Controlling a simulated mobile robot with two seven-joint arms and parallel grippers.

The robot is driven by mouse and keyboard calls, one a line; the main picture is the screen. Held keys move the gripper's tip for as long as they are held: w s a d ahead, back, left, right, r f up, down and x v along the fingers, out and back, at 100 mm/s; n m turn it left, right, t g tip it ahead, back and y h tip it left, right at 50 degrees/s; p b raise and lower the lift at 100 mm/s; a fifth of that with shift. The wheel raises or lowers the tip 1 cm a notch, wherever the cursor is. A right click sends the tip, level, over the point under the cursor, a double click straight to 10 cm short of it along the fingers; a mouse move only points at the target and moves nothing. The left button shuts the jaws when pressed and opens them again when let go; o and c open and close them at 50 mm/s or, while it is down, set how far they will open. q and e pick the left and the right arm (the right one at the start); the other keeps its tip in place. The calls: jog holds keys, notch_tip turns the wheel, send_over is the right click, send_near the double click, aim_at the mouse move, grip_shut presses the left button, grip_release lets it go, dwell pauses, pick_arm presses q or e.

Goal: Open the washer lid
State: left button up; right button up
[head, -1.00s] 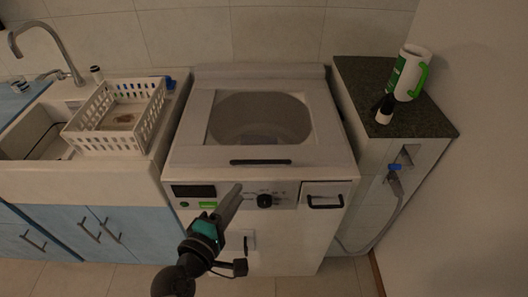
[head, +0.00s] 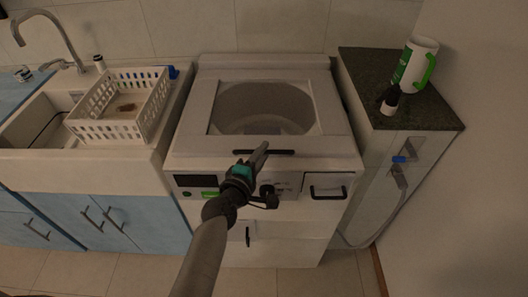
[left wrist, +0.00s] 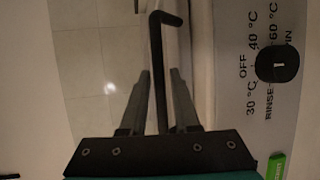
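The washer (head: 330,158) stands in the middle of the head view. Its lid (head: 195,118) lies flat on top, with a large window showing the drum (head: 268,122). The black lid handle (head: 285,152) runs along the lid's front edge. My left gripper (head: 262,147) reaches up from below to this handle. In the left wrist view, the handle bar (left wrist: 157,50) lies between the fingers of the left gripper (left wrist: 159,78). The fingers are apart, with a gap on both sides of the bar. My right gripper is not in view.
A knob (head: 267,191) and a drawer handle (head: 327,192) are on the washer front. A sink counter with a white basket (head: 150,125) stands left.

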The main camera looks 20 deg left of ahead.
pick_arm(q)
jog(key=shift+w+d+f, duration=0.1)
jog(key=shift+w, duration=0.55)
jog(key=shift+c, duration=0.2)
grip_shut()
dwell(0.9)
